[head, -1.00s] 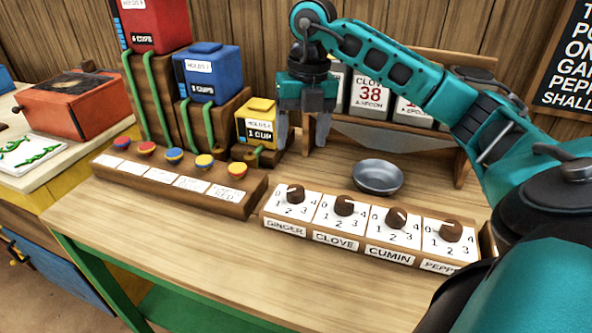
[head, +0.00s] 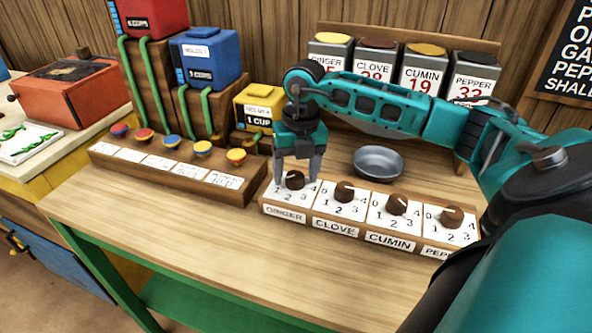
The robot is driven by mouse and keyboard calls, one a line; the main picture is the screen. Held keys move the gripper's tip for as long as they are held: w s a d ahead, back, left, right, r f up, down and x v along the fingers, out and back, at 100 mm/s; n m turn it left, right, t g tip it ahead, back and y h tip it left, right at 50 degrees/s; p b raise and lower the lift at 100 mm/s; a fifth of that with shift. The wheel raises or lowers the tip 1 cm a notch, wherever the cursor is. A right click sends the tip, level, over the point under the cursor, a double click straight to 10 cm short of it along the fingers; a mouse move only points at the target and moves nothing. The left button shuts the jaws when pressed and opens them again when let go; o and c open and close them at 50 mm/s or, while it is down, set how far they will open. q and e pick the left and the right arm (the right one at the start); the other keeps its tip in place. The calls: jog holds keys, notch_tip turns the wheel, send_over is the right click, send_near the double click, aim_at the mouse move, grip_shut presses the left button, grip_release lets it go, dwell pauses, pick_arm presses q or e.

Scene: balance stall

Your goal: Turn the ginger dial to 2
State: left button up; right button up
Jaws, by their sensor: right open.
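The ginger dial (head: 295,181) is a round brown knob on a white plate marked 0 to 4, at the left end of the dial box (head: 370,240). Its label (head: 286,215) reads GINGER. My right gripper (head: 296,178) points down over this dial with its fingers open, one on each side of the knob. I cannot tell whether the fingers touch it. The knob's pointer is too small to read here. My left gripper is not in view.
The clove (head: 344,191), cumin (head: 397,204) and pepper (head: 451,217) dials stand in a row to the right. A metal bowl (head: 378,162) sits behind them. A wooden button box (head: 180,177) is at the left. The table front is clear.

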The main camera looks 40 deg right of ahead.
jog(key=shift+f, duration=0.1)
jog(key=shift+c, duration=0.4)
jog(key=c, duration=1)
jog(key=shift+o, duration=0.2)
jog(key=n, duration=0.4)
jog(key=shift+w+n, duration=0.1)
jog(key=shift+n, duration=0.2)
jog(key=n, duration=0.4)
jog(key=shift+g+b, duration=0.3)
jog(key=shift+b, duration=0.1)
jog(key=o, duration=1)
